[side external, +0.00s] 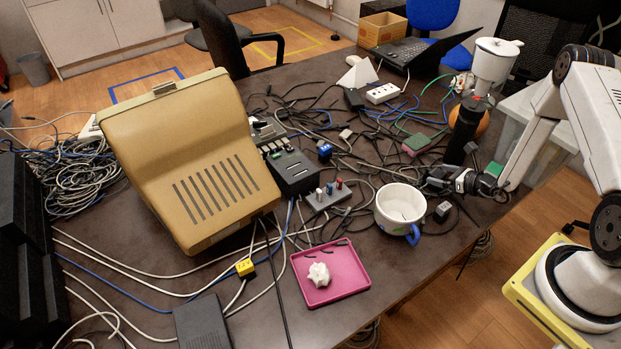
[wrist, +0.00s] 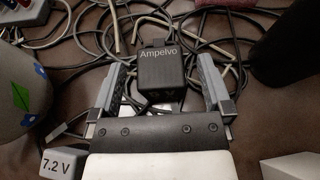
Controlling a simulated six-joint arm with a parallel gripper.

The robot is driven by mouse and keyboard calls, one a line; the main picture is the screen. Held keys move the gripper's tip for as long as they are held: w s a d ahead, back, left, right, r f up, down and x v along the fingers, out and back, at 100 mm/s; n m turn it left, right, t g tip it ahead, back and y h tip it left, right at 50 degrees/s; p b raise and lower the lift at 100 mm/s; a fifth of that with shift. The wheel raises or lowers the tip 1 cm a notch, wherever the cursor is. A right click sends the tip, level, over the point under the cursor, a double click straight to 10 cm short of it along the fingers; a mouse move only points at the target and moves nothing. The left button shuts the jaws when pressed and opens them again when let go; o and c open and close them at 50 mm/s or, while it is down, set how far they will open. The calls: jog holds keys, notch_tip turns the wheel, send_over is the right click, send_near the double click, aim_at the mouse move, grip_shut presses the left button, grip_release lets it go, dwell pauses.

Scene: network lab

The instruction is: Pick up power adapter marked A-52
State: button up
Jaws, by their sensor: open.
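In the wrist view a black block-shaped adapter (wrist: 160,72) with the word "Ampelvo" on it lies among cables. I cannot read an A-52 marking on any adapter. My gripper (wrist: 165,64) is open, with one finger on each side of this black adapter; I cannot tell whether either finger touches it. In the side view my gripper (side external: 430,180) is low over the table, right of the white mug, and the adapter between its fingers is not clear there. A grey block marked "7.2 V" (wrist: 60,164) shows at lower left in the wrist view.
The white mug (side external: 400,203) with a blue handle stands close to my gripper. A black cylinder (side external: 463,135) stands just behind it. Loose cables cover much of the table. A pink tray (side external: 345,280) and a yellow adapter (side external: 245,268) are nearer the front.

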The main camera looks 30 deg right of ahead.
jog(key=shift+x, duration=1.05)
jog(key=shift+c, duration=0.2)
grip_shut()
